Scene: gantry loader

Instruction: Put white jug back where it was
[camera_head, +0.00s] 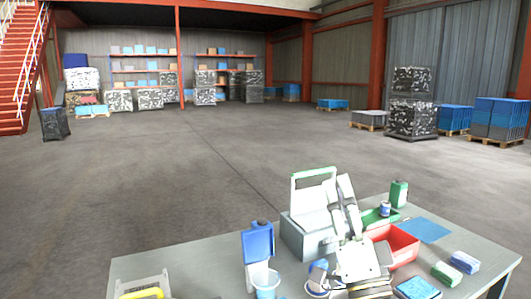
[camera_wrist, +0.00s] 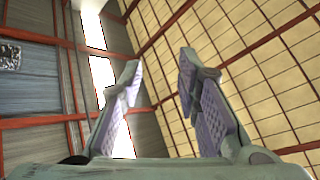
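My gripper (camera_head: 339,186) points upward above the table (camera_head: 190,262), in front of a grey toolbox (camera_head: 303,238). In the wrist view its two fingers (camera_wrist: 159,66) are spread apart, with only the roof and walls between them. I cannot pick out the white jug for certain. A small white and blue vessel (camera_head: 317,277) stands at the front of the table, just left of my arm and partly hidden. My arm hides part of the tabletop.
A blue-topped container (camera_head: 258,241) and a light blue cup (camera_head: 266,284) stand left of my arm. A red bin (camera_head: 404,245), a green bottle (camera_head: 398,194), a blue mat (camera_head: 425,230) and sponges (camera_head: 464,262) lie right. The left tabletop is mostly clear.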

